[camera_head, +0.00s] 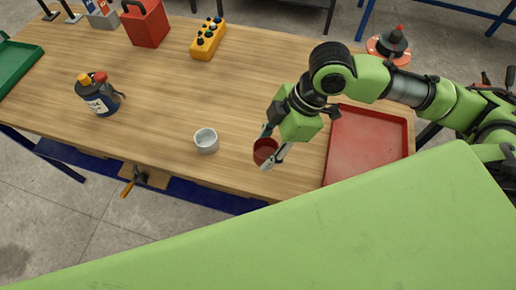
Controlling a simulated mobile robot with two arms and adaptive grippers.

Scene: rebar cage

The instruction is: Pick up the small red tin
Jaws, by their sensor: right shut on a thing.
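The small red tin (263,150) is near the front edge of the wooden table, just right of a grey-white cup (206,141). My right gripper (269,151) reaches down from the right and is shut on the red tin, with one finger on either side of it. I cannot tell whether the tin touches the table. My left gripper is not in view.
A red tray (367,147) lies right of the gripper. A dark blue canister (98,96), a yellow button box (208,39) and a red container (145,23) stand further left and back. A green tray (14,62) is at the far left. The table's middle is clear.

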